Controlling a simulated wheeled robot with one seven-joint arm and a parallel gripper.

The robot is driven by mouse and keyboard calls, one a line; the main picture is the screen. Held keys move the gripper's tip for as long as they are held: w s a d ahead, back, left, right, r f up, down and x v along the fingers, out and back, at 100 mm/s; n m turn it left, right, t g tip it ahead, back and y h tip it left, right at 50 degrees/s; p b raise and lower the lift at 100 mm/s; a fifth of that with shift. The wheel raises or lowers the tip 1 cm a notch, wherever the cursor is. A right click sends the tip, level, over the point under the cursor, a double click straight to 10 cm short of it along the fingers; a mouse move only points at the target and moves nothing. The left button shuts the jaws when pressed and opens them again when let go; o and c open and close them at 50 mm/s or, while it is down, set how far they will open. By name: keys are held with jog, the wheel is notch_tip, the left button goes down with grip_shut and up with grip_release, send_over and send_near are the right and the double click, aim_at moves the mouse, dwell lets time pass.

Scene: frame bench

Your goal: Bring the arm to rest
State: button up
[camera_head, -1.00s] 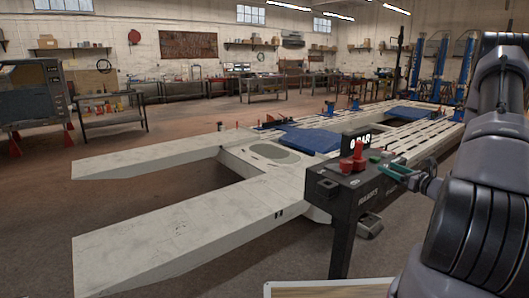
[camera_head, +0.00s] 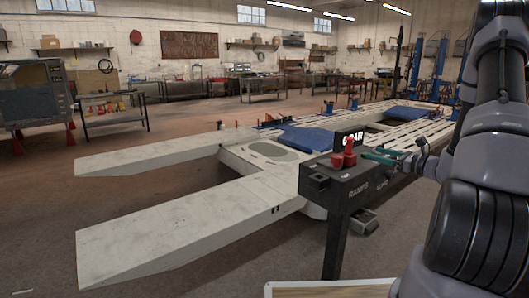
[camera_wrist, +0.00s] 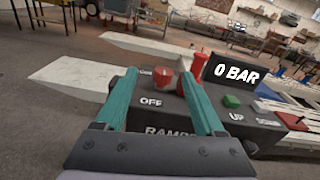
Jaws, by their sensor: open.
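My gripper (camera_head: 372,154) has two teal fingers and is open above the dark control console (camera_head: 345,188). In the wrist view my gripper (camera_wrist: 158,76) has its fingers spread wide. A red knob (camera_wrist: 158,87) near the word OFF shows in the gap between them, and I see no contact with it. A second red part (camera_wrist: 197,66) shows just past the right fingertip. The display (camera_wrist: 236,71) reads 0 BAR. My arm fills the right side of the head view.
The console carries a green button (camera_wrist: 231,101) and a red button (camera_wrist: 292,121), labelled UP and DOWN. A long pale frame bench (camera_head: 160,233) with two ramps lies behind it, with blue plates (camera_head: 305,138) on top.

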jog(key=s+a+r+n+g, duration=1)
jog(key=s+a+r+n, duration=0.25)
jog(key=a, duration=0.35)
jog(key=s+r+n+t+h, duration=0.1)
jog(key=s+r+n+h, duration=0.3)
jog(key=s, duration=0.4)
jog(key=s+r+n+t+h, duration=0.2)
jog(key=s+r+n+h, duration=0.3)
jog(key=s+r+n, duration=0.1)
jog(key=s+r, duration=0.1)
jog(key=s, duration=0.1)
jog(key=shift+s+d+t, duration=0.3)
jog(key=shift+s+d, duration=0.1)
